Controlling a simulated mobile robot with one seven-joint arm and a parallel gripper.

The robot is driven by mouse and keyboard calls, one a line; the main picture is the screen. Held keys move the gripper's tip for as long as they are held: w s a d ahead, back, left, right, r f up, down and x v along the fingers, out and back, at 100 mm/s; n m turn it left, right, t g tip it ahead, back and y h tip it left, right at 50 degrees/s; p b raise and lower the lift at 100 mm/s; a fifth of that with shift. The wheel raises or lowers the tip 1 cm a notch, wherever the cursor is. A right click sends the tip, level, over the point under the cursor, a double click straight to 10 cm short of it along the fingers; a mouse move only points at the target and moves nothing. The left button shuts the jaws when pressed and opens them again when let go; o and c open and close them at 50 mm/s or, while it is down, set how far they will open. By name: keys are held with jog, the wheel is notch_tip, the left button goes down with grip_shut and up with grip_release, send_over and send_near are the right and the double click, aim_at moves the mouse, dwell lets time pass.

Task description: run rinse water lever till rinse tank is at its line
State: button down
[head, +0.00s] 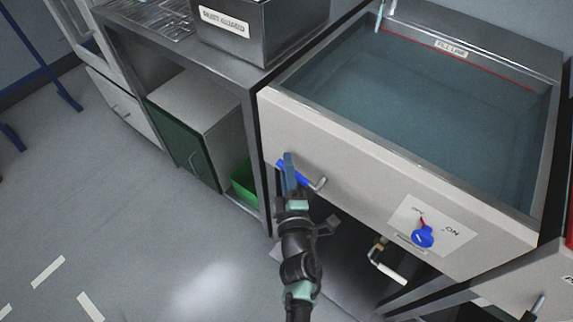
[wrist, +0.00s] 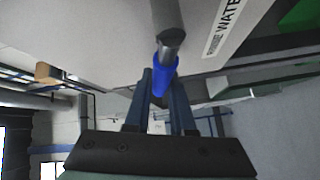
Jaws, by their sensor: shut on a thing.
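The rinse tank (head: 400,165) is a pale-fronted basin with a metal rim, at the upper right of the head view. It holds blue-grey water (head: 430,100). A red line (head: 480,66) with a fill-line label (head: 451,48) runs along its back wall, and the water surface looks close to it; any gap is hard to judge. A pale streak, apparently water, hangs below the spout (head: 391,5). The rinse water lever (head: 318,185) has a blue grip, also in the wrist view (wrist: 165,76). My gripper (head: 289,172) is shut on this grip, its fingers either side of it.
A blue knob (head: 422,236) sits on a white panel on the tank front. A metal bench carries a labelled bin (head: 260,30) at left. A green-doored cabinet (head: 185,140) and a green bin (head: 244,184) stand below. The floor (head: 130,220) at left is clear.

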jog(key=shift+f+n+g+h+p, duration=0.15)
jog(key=shift+n+g+h+p, duration=0.25)
jog(key=shift+p, duration=0.7)
jog(key=shift+f+n+g+p, duration=0.4)
jog(key=shift+f+p, duration=0.1)
jog(key=shift+p, duration=0.15)
jog(key=shift+f, duration=0.35)
jog(key=c, duration=0.8)
grip_release()
jog(key=shift+o, duration=0.2)
jog(key=shift+r, duration=0.1)
jog(key=s+d+r+p, duration=0.1)
jog(key=s+r+p, duration=0.1)
jog(key=s, duration=1)
jog(key=shift+s+d, duration=0.2)
jog(key=shift+s, duration=0.15)
